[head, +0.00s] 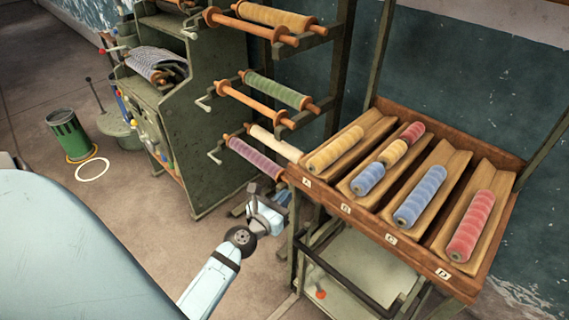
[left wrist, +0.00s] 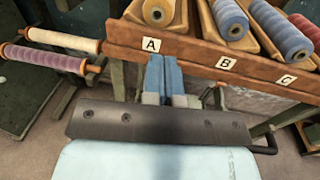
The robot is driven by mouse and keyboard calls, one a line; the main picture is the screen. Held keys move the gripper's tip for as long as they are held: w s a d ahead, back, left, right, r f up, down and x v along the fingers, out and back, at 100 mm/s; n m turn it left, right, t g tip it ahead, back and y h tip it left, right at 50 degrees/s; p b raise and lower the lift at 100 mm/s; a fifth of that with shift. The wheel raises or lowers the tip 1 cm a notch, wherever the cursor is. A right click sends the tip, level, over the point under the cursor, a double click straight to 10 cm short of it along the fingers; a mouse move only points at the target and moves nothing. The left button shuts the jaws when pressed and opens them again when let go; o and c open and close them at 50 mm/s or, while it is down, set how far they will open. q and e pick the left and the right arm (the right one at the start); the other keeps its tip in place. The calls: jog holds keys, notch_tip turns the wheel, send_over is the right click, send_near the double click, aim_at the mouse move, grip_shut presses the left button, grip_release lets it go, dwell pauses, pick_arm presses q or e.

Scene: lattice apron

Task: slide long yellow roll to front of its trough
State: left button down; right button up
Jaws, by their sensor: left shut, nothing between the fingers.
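The long yellow roll (head: 335,150) lies in trough A, the leftmost trough (head: 372,132) of the wooden rack. Its near end is close to the front end of the trough. The left wrist view shows the end of the yellow roll (left wrist: 158,12) at the top, above label A. My left gripper (head: 284,192) is shut and empty, low in front of the rack's left corner. In the left wrist view its blue fingers (left wrist: 164,74) are together just below label A, apart from the roll. My right gripper is not in view.
The rack's front board (head: 385,238) carries labels A to D. Trough B holds short blue, yellow and red rolls (head: 395,153), C a blue roll (head: 420,196), D a red roll (head: 471,226). Horizontal rollers (head: 255,158) on a frame stand left of the rack.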

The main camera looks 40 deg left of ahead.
aim_at(313, 170)
pick_arm(q)
jog(key=w, duration=1)
jog(key=shift+w+a, duration=0.15)
jog(key=shift+w, duration=0.15)
jog(key=shift+w+r, duration=0.1)
jog(key=shift+w, duration=0.15)
jog(key=shift+w+p, duration=0.35)
jog(key=shift+w, duration=0.6)
